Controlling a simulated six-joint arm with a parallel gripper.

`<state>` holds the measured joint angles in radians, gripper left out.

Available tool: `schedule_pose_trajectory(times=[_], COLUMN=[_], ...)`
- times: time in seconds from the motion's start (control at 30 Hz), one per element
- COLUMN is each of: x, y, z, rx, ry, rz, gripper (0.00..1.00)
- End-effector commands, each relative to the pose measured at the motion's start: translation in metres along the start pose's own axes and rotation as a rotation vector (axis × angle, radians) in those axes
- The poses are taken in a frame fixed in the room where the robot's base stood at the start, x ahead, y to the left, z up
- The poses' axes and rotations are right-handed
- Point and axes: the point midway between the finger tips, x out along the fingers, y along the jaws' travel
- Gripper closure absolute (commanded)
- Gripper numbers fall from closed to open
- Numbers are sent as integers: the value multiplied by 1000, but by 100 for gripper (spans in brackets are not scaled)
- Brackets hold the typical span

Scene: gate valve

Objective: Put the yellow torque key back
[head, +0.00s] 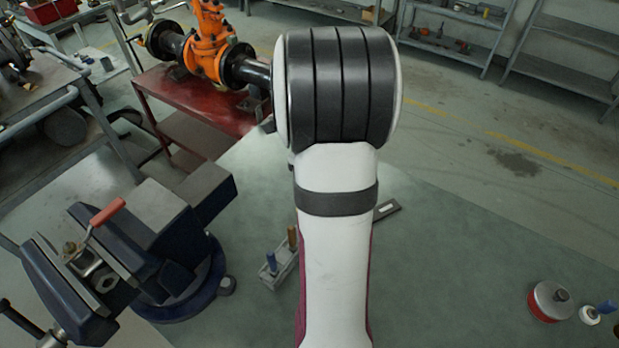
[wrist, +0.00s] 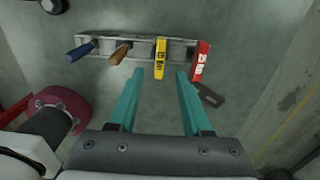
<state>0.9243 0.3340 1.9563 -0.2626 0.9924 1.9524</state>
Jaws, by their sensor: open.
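The yellow torque key (wrist: 160,58) stands in a grey metal rack (wrist: 140,48) in the wrist view, its near end toward me. Beside it in the rack are a blue-handled tool (wrist: 80,52), a brown-handled tool (wrist: 120,54) and a red block-like piece (wrist: 201,61). My gripper (wrist: 160,72) is open, its teal fingertips on either side of the yellow key's near end with a gap to each. Whether the fingers are at the key's height I cannot tell. In the head view my arm hides the gripper and key; only the rack's left end (head: 284,270) shows.
A dark flat slotted piece (wrist: 210,95) lies right of the rack. In the head view, a blue vise (head: 160,255) with a red-handled tool (head: 108,212) stands left, an orange valve (head: 207,40) stands behind on a red stand, and a red-sided tin (head: 550,301) lies far right.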

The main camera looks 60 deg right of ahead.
Motion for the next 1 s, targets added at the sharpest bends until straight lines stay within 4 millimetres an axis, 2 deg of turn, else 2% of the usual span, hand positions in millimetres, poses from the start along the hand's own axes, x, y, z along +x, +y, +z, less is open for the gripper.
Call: schedule_pose_trajectory(times=[0.1,0.2,0.37,0.43,0.47,0.57,0.6,0.63,0.7,0.73,0.8,0.83,0.9,1.0], x=[-28,-43,-49,-53,-57,-78,-83,-85,-86,-84,-79,-77,-73,-72], y=[-1,-1,0,13,28,122,166,195,251,270,299,306,317,320], z=[1,0,0,5,10,22,16,8,-19,-32,-59,-69,-83,-89], rx=[0,-1,-1,-80,-176,-782,-1087,-1309,-1791,-1972,-2315,-2423,-2590,-2660], ry=[-3,-1,0,-4,-8,-38,-54,-68,-106,-122,-160,-173,-195,-205], rz=[-4,-3,0,2,6,25,35,44,58,64,74,78,82,85], gripper=[51,51,51,51,51,51,51,51,51,51,51,51,51,51])
